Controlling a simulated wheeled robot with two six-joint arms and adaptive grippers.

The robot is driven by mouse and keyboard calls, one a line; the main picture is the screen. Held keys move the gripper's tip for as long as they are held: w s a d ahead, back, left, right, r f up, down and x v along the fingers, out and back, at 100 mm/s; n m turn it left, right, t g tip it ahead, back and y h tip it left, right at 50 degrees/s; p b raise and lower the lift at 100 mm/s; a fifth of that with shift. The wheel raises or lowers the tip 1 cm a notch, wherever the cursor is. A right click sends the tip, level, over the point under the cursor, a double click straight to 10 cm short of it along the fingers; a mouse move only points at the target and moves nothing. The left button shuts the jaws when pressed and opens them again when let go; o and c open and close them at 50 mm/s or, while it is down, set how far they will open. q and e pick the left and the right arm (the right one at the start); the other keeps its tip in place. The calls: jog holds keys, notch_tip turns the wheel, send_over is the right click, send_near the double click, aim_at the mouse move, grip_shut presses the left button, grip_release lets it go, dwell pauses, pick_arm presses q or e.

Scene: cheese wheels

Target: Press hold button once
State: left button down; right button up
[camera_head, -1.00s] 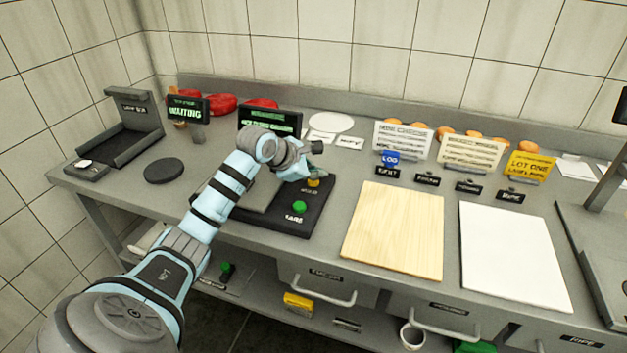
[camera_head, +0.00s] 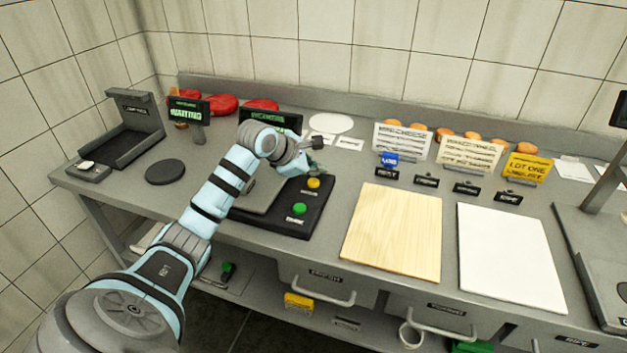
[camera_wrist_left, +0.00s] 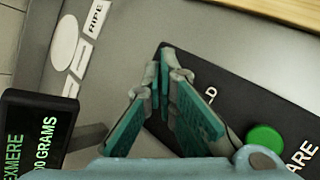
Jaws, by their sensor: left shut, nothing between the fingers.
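The yellow button (camera_head: 313,183) sits on a black panel (camera_head: 262,222) with a green button (camera_head: 299,208) in front of it. My left gripper (camera_head: 318,169) is just behind and above the yellow button, apart from it in the picture. In the left wrist view the gripper (camera_wrist_left: 165,62) is shut and empty over the panel's edge. A label ending in "D" shows beside the fingers, and the green button (camera_wrist_left: 265,140) is at the right. The yellow button is hidden there. My right gripper is out of view.
A dark display (camera_head: 270,118) with green text stands behind my arm; its face (camera_wrist_left: 35,130) includes "GRAMS" in the wrist view. A wooden board (camera_head: 393,232) and a white board (camera_head: 511,257) lie to the right. A "WAITING" display (camera_head: 187,112) stands at left.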

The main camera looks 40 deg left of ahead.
aim_at(315, 183)
pick_arm(q)
notch_tip(315, 183, up, 5)
jog(key=p, duration=0.3)
jog(key=shift+f, duration=0.15)
dwell(0.6)
